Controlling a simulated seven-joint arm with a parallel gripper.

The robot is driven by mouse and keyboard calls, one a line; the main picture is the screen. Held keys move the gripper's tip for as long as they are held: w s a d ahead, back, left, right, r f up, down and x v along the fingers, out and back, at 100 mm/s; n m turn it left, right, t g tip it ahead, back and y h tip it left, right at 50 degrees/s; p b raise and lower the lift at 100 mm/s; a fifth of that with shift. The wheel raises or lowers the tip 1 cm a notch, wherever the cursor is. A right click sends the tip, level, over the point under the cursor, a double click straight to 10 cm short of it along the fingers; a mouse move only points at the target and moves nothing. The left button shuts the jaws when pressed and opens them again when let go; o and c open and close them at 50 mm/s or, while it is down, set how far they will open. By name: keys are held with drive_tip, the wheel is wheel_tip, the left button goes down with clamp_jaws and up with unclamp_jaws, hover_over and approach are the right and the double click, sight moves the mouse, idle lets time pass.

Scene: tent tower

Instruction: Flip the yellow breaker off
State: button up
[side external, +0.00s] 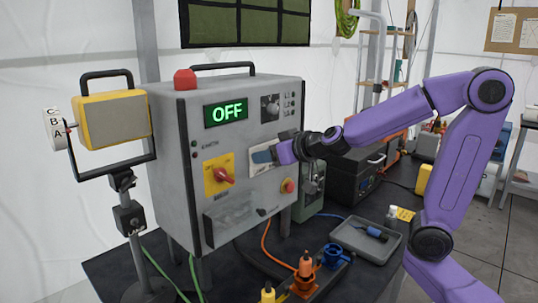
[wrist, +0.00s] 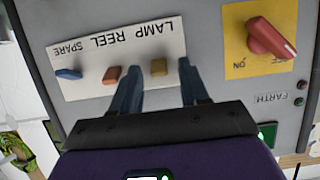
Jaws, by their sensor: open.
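The yellow breaker (wrist: 159,67) is a small toggle under the word LAMP on a white plate (wrist: 130,48), upside down in the wrist view. An orange breaker (wrist: 112,75) under REEL and a blue breaker (wrist: 69,73) under SPARE sit beside it. My gripper (wrist: 159,66) is open, with one finger on each side of the yellow breaker. A small gap shows on both sides; I cannot tell whether either finger touches it. In the side view my gripper (side external: 272,154) is at the plate (side external: 257,157) on the grey cabinet (side external: 174,149) and hides the breakers.
The cabinet's display (side external: 227,111) reads OFF in green. A red rotary switch on a yellow plate (side external: 210,187) is left of my gripper, and a red button (side external: 288,186) is below it. A grey tray (side external: 350,238) and orange and blue connectors (side external: 305,266) lie on the dark table.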

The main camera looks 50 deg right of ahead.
clamp_jaws()
drive_tip(key=shift+s+f+t, duration=0.1)
drive_tip(key=shift+f+t, duration=0.1)
drive_tip(key=shift+t, duration=0.3)
drive_tip(key=shift+f+t, duration=0.5)
drive_tip(key=shift+t, duration=0.95)
drive_tip(key=shift+f+t, duration=0.45)
drive_tip(key=shift+t, duration=0.95)
drive_tip(key=shift+f+t, duration=0.5)
drive_tip(key=shift+t, duration=0.95)
unclamp_jaws()
